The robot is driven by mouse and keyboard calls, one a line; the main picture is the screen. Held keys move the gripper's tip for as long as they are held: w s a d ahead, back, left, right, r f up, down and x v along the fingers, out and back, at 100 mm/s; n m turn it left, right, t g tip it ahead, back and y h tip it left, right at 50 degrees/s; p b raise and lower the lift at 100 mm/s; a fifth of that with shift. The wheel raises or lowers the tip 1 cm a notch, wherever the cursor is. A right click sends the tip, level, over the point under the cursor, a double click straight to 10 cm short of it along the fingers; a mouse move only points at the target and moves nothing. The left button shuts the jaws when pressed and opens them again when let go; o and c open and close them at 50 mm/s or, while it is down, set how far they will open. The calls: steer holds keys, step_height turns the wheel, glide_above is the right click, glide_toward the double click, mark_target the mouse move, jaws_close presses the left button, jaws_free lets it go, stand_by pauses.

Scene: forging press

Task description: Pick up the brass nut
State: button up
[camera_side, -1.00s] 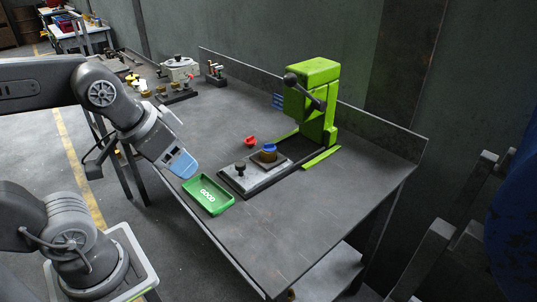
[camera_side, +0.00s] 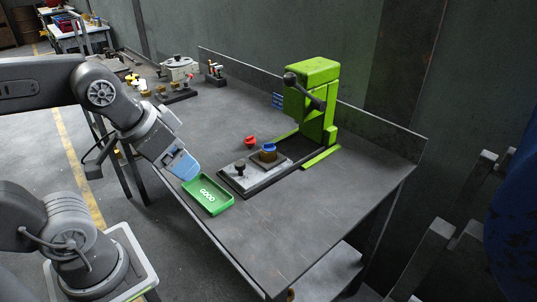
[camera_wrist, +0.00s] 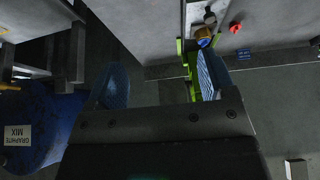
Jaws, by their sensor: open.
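A brass-coloured round piece (camera_side: 268,157) with a blue part on top sits on the grey plate (camera_side: 254,175) in front of the green press. It also shows small, partly covered by the blue part, near the top of the wrist view (camera_wrist: 203,34). I cannot tell for certain that it is the nut. My gripper (camera_side: 184,164) hangs above the near left table edge, left of the plate and beside the green tray (camera_side: 209,205). In the wrist view my gripper (camera_wrist: 160,84) has its two blue fingers spread, with nothing between them.
The green press (camera_side: 318,100) stands behind the plate. A dark knob (camera_side: 240,166) rises from the plate, and a red piece (camera_side: 250,140) lies behind it. The front right tabletop is clear.

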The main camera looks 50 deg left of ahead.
steer(key=n+g+y, duration=0.2)
steer(key=n+y, duration=0.1)
steer(key=n, duration=0.4)
glide_above(268, 148)
steer(key=f, duration=0.9)
steer(key=s+d+f, duration=0.1)
steer(key=f, duration=0.4)
steer(key=shift+s+x, duration=0.1)
steer(key=shift+x, duration=1.35)
steer(key=shift+s+x, duration=0.15)
steer(key=shift+x, duration=1.3)
steer(key=shift+d+f, duration=0.15)
steer(key=shift+c, duration=0.2)
